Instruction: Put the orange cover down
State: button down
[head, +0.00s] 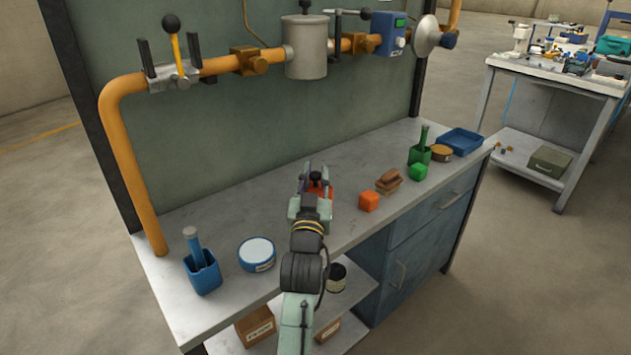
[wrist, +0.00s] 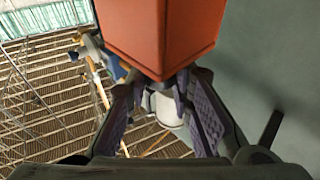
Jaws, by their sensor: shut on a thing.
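The orange cover (head: 329,190) shows beside and behind my gripper (head: 318,180) in the head view, above the middle of the grey workbench (head: 225,215). Much of it is hidden by the gripper. In the wrist view the orange cover (wrist: 165,35) is a large box-like shape at the top centre. My gripper (wrist: 178,95) has its fingers closed in at the cover's near end. I cannot tell whether the cover touches the bench top.
On the bench, a blue holder (head: 203,273) and a round blue-and-white tin (head: 257,252) stand left. An orange pipe (head: 122,150) runs behind.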

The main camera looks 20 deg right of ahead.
jog(key=shift+f, duration=0.8)
jog(key=shift+f, duration=0.25)
jog(key=c, duration=1.4)
grip_release()
